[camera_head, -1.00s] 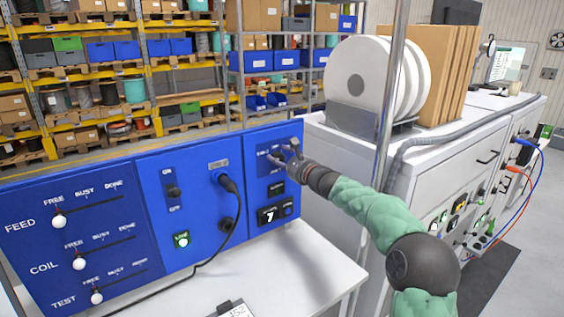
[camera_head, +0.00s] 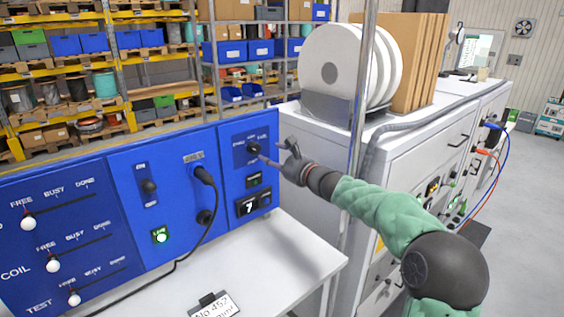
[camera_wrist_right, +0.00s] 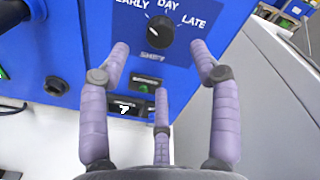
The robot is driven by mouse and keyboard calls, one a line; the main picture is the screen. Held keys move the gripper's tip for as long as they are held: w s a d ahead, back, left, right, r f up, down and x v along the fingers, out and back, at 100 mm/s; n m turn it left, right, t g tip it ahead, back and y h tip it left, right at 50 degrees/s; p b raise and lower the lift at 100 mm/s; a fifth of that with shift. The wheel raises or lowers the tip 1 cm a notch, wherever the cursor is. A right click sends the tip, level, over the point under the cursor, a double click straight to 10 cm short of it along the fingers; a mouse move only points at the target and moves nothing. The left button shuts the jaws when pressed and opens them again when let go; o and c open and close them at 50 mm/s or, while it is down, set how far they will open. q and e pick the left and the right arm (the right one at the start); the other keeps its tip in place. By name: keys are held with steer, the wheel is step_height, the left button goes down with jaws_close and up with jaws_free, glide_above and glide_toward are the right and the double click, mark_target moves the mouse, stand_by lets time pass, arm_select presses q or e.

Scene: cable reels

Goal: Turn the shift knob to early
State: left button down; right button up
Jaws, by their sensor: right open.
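The shift knob (camera_head: 253,148) is a dark round knob on the right section of the blue control panel. In the right wrist view the knob (camera_wrist_right: 161,31) sits under the labels EARLY, DAY and LATE and above SHIFT. I cannot tell for certain which label it points at. My right gripper (camera_head: 276,151) is just right of the knob and in front of the panel. In the wrist view its purple fingers (camera_wrist_right: 160,60) are spread, with the knob ahead between the two upper fingertips, apart from them. My left gripper is not in view.
The panel also has slider rows (camera_head: 70,238), a lit green button (camera_head: 160,236), a plugged black cable (camera_head: 205,176) and a counter (camera_head: 247,206). A white table (camera_head: 275,262) stands below. A metal pole (camera_head: 360,120) and white cabinet (camera_head: 420,165) stand to the right.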

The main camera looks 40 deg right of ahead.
steer(key=shift+s+d+r, duration=0.1)
steer(key=shift+s+d, duration=0.05)
steer(key=shift+s, duration=1.5)
